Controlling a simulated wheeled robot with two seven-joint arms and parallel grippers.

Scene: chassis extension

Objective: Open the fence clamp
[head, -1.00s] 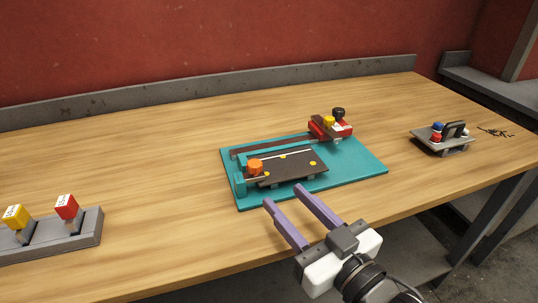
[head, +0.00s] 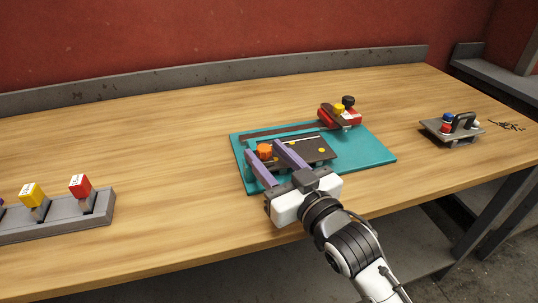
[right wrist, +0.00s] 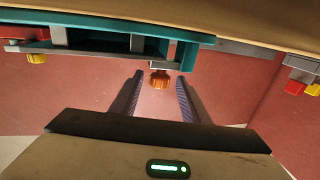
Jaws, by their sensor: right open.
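The teal fixture (head: 365,153) lies on the table with a dark plate (head: 318,144) on it. An orange knob (head: 264,152), which looks like the fence clamp's, stands at the fixture's left end. My right gripper (head: 263,148) is open, its purple fingers reaching over the fixture's front left part with one on either side of the knob. In the right wrist view the orange knob (right wrist: 160,79) shows between the open fingertips, with a gap on each side. Part of the plate is hidden behind the fingers. My left gripper is out of view.
A red clamp block (head: 340,116) with yellow and black knobs sits at the fixture's back right. A grey stand (head: 451,133) with coloured knobs is on the right. A grey rack (head: 60,222) with yellow and red labelled tools is at the left. The table between is clear.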

